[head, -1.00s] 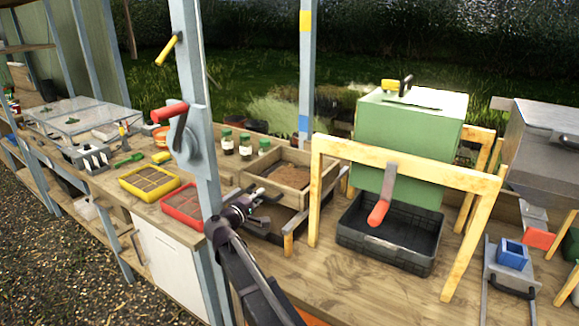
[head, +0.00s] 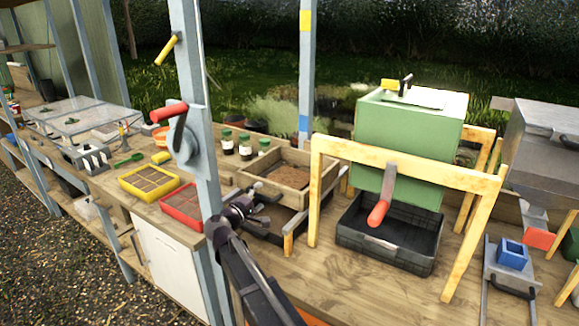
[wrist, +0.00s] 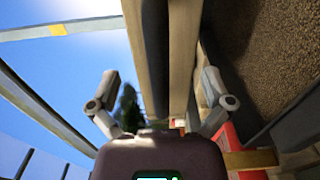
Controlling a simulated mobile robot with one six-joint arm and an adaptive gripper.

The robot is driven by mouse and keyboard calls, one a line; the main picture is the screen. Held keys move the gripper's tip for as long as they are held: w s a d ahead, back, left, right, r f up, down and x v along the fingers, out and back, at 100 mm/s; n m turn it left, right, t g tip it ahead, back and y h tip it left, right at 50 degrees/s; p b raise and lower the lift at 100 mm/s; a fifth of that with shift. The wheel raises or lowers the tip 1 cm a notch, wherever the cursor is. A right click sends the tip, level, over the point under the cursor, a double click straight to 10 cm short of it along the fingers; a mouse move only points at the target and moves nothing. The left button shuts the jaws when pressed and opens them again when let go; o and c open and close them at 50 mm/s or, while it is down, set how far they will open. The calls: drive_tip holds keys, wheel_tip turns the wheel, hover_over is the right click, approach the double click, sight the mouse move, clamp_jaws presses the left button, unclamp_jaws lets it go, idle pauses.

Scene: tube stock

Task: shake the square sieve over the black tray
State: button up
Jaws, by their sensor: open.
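The square sieve (head: 318,182) is a wooden-framed box with brown soil inside, in the middle of the bench in the head view. The black tray (head: 425,262) stands to its right, under a wooden trestle. My gripper (head: 268,192) is open at the sieve's near left side. In the wrist view my gripper (wrist: 160,82) has its two fingers spread, with pale wooden bars (wrist: 182,70) running between them. These look like the sieve's frame. I cannot tell whether a finger touches them.
A blue-grey post (head: 207,130) with a red-handled crank rises close to my arm. The trestle (head: 400,160) and a green box (head: 405,130) stand around the tray. Yellow (head: 122,184) and red (head: 163,209) seed trays lie left.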

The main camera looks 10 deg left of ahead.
drive_tip(key=shift+s, duration=0.1)
drive_tip(key=v, duration=1)
idle(1.0)
idle(0.3)
